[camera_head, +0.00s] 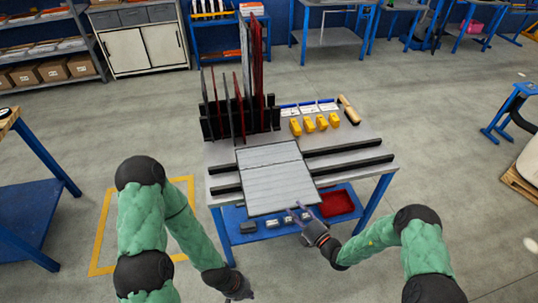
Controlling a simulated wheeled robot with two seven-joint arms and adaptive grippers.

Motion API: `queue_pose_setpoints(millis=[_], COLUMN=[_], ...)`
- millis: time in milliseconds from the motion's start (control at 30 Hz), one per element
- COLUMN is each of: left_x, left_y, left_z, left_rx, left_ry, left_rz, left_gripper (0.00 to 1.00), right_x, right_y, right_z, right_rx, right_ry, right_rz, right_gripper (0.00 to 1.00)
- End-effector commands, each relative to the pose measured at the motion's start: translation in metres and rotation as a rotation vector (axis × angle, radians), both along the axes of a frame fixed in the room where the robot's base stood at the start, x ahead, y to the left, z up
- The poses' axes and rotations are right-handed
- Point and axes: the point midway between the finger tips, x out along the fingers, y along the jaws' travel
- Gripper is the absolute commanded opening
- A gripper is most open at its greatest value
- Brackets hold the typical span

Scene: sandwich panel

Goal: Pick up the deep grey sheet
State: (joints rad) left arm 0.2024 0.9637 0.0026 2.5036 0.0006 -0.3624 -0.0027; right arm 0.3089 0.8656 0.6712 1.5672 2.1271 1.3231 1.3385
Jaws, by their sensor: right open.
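Several thin sheets stand upright in a black slotted rack (212,128) at the table's back left. Some are dark red (257,75); a tall grey sheet (245,50) and thin dark sheets (227,105) stand beside them. I cannot tell for certain which is the deep grey sheet. A light grey panel (272,178) lies flat across the table's front half. My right gripper (299,214) is open by the panel's front edge, with no sheet visible in it; contact is unclear. My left gripper (240,296) is low, in front of the table and away from the rack; its fingers are unclear.
Black rails (345,166) run across the table on both sides of the panel. Yellow blocks (309,125), a blue-edged tray (308,107) and a tan roll (349,110) sit at the back right. A red bin (338,203) and small grey parts (272,222) lie on the lower shelf.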

Motion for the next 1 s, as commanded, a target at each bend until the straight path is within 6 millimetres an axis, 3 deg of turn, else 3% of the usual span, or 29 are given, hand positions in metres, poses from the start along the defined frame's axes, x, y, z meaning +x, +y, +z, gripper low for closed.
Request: queue_pose_setpoints(millis=[633, 967, 1000], left_x=[0.0, 0.0, 0.0], left_y=[0.0, 0.0, 0.0], left_z=[-0.021, -0.021, -0.021], left_rx=[0.0, 0.0, 0.0], left_ry=[0.0, -0.001, -0.001], left_rz=[0.0, 0.0, 0.0], left_gripper=[0.0, 0.0, 0.0], right_x=[0.047, 0.053, 0.053], right_y=[0.051, 0.056, 0.056], right_z=[-0.006, -0.005, -0.005], right_rx=[-0.003, -0.003, -0.003], right_ry=[-0.001, 0.002, 0.002], right_rz=[0.005, 0.003, 0.003], right_gripper=[0.45, 0.45, 0.39])
